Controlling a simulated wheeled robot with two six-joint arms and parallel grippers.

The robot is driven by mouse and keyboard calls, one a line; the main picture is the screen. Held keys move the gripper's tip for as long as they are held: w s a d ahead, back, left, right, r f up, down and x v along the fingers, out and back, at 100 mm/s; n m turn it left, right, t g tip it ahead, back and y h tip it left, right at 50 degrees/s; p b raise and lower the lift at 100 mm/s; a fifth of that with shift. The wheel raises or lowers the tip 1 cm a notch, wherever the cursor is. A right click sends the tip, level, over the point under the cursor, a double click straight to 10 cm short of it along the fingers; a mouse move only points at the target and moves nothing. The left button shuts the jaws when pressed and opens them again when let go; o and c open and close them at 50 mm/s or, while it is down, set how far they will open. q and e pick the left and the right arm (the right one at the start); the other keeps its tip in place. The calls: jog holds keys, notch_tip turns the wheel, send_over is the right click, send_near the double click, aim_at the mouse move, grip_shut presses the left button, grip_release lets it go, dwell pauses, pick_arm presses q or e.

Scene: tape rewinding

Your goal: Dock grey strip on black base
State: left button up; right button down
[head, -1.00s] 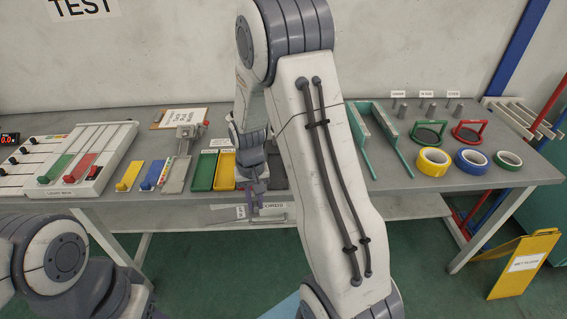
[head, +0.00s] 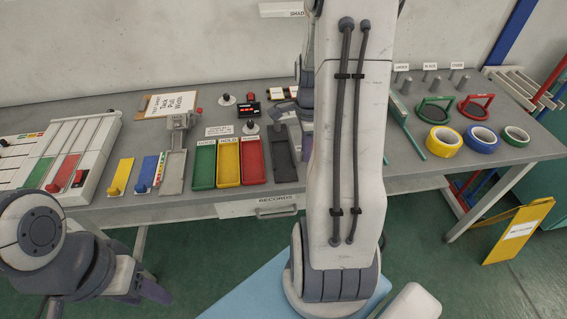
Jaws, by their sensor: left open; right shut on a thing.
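A long dark grey-to-black tray-like piece (head: 284,160) lies right of the red tray, beside my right arm; it may be the black base. A lighter grey long piece (head: 175,172) lies left of the green tray, with an upright fixture (head: 181,122) at its back end. I cannot tell whether either is the grey strip. My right arm (head: 345,150) rises across the middle, its forearm and wrist (head: 306,90) coming down behind it. The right fingers and anything in them are hidden. My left gripper (head: 150,292) is open at lower left, in front of the bench and away from these pieces.
Green (head: 204,164), yellow (head: 228,162) and red (head: 252,162) trays stand in a row. A black box with red parts (head: 250,111) and knobbed white discs stand behind. Tape rolls (head: 445,141) lie at right.

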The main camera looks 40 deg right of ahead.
jog(key=w+a+f, duration=0.1)
jog(key=a, duration=0.1)
jog(key=w+a+f, duration=0.1)
jog(key=w+f, duration=0.1)
jog(key=shift+w+a, duration=0.15)
jog(key=shift+a, duration=0.25)
jog(key=shift+f+p, duration=0.5)
jog(key=shift+f, duration=1.5)
jog(key=shift+f, duration=0.1)
jog(key=c, duration=0.8)
grip_release()
jog(key=shift+f, duration=0.1)
